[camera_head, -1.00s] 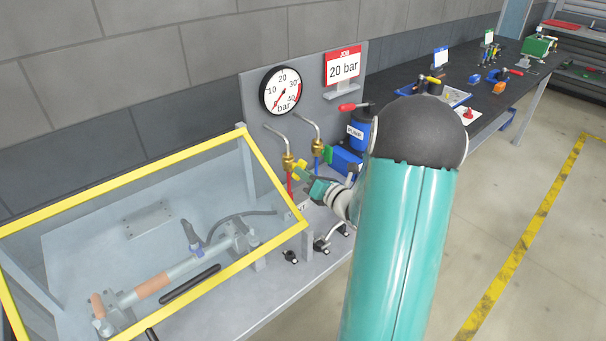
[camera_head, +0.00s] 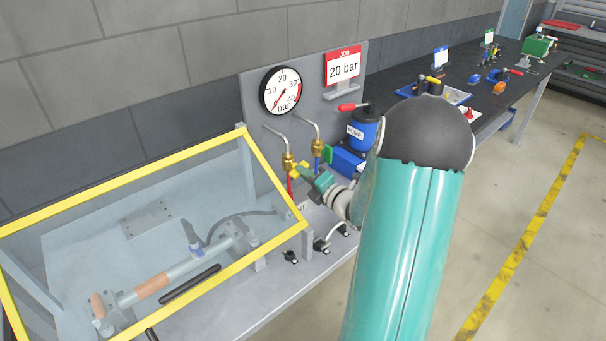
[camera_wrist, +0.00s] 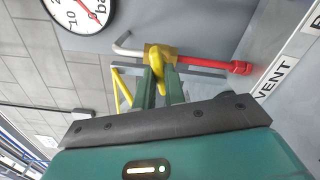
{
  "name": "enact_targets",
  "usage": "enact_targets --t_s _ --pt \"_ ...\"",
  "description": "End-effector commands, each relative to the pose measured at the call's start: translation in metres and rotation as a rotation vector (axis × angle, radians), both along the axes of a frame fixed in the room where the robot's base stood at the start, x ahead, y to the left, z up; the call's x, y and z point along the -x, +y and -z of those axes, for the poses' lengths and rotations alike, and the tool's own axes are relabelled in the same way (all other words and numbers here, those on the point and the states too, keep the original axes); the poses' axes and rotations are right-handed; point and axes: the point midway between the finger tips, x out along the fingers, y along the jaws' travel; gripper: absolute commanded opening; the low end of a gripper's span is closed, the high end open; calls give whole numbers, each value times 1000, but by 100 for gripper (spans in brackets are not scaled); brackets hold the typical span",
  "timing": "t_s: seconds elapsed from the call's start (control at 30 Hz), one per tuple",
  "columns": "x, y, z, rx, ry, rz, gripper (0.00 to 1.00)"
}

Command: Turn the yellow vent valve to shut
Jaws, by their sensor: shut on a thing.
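The yellow vent valve handle (camera_head: 296,168) is on the brass vent valve body at the left bent pipe, above a red hose, in the head view. In the wrist view the yellow handle (camera_wrist: 157,68) lies between my two green fingers. My gripper (camera_wrist: 160,82) is shut on it, and its fingertips reach the brass body (camera_wrist: 168,50). In the head view my gripper (camera_head: 306,174) comes in from the right. My fingers cover part of the handle, so its exact angle is hard to tell.
A VENT label (camera_wrist: 276,78) is beside the red hose. The gauge (camera_head: 283,90) and the 20 bar job sign (camera_head: 343,66) are on the panel behind. A yellow-framed clear guard (camera_head: 270,176) stands close left.

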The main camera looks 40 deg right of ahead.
Motion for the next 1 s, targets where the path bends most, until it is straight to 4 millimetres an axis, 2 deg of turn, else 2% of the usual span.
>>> enact_targets --t_s 0.27,0.57,0.6,0.73,1.0 --pt "0 0 -1 -25 0 0 0" --pt "0 0 -1 -356 8 -1 0" --pt "0 0 -1 -372 9 -1 14" --pt "0 0 0 -366 9 0 39" --pt "0 0 0 -364 10 0 40"
